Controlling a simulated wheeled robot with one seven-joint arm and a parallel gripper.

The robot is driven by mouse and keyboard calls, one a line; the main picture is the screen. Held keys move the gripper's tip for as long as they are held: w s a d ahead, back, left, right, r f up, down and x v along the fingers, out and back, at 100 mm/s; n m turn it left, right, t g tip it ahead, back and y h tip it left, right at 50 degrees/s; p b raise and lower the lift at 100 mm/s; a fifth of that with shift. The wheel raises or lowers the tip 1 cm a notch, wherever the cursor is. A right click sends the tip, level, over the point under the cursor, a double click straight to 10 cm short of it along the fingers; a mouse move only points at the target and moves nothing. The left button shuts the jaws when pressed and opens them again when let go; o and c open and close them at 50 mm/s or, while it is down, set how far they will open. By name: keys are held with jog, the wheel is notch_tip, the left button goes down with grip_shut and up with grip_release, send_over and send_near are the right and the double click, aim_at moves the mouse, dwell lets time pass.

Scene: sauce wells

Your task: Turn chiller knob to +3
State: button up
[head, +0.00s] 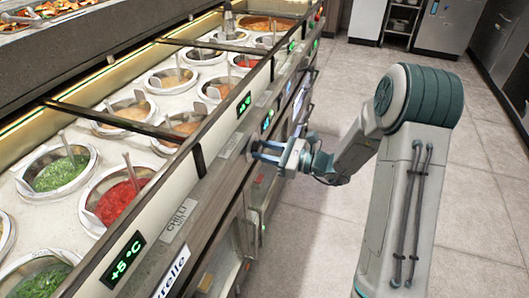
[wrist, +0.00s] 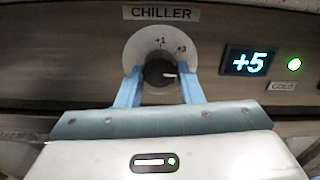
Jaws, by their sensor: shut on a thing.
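The dark round chiller knob (wrist: 160,70) sits on a pale dial plate (wrist: 136,50) under a CHILLER label (wrist: 161,12) in the wrist view. The dial shows the marks +1 and +3. The knob's white pointer line points to the right, below the +3 mark. The display (wrist: 248,61) to its right reads +5. My gripper (wrist: 160,77) is shut on the knob, with one blue finger on each side. In the head view my gripper (head: 264,151) meets the counter's front panel, and the knob is mostly hidden behind the fingers.
A green lamp (wrist: 294,64) glows above a COLD label (wrist: 282,86). Sauce wells with ladles, such as one of red sauce (head: 118,203), fill the counter top. Another display (head: 122,261) is nearer on the panel. The tiled floor (head: 310,235) beside the counter is clear.

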jog(key=n+b, duration=0.4)
jog(key=n, duration=0.1)
jog(key=shift+w+f, duration=0.1)
jog(key=shift+f, duration=0.1)
jog(key=n+b, duration=0.3)
jog(key=shift+r, duration=0.15)
jog(key=shift+n, duration=0.3)
jog(key=o, duration=1)
jog(key=shift+r, duration=0.1)
jog(key=shift+d, duration=0.1)
jog(key=p+v, duration=0.3)
jog(key=v, duration=1)
jog(key=shift+d, duration=0.35)
